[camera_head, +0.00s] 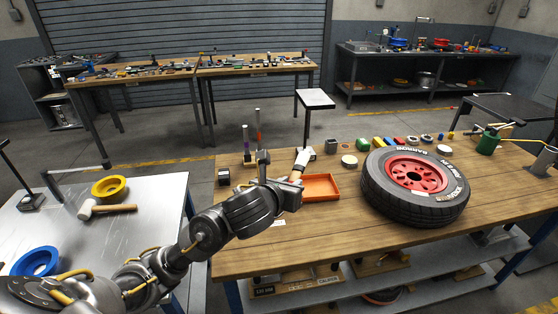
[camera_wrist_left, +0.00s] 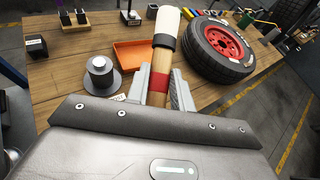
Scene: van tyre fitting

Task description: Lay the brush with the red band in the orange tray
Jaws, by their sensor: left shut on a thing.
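My left gripper (camera_head: 283,181) is shut on the wooden handle of the brush with the red band (camera_wrist_left: 159,82). The red band lies between the fingers (camera_wrist_left: 160,88) in the left wrist view. The brush's black collar and white head point up and away from the gripper. In the head view the white head of the brush (camera_head: 302,158) shows above the gripper, near the back left of the orange tray. The orange tray (camera_head: 322,188) lies on the wooden bench just right of the gripper and looks empty; it also shows in the left wrist view (camera_wrist_left: 131,56). My right gripper is not in view.
A tyre on a red rim (camera_head: 415,186) lies right of the tray. Upright tools (camera_head: 246,140) and small blocks stand along the bench's back. A grey flanged part (camera_wrist_left: 102,76) stands near the tray. A mallet (camera_head: 105,208) lies on the left metal table.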

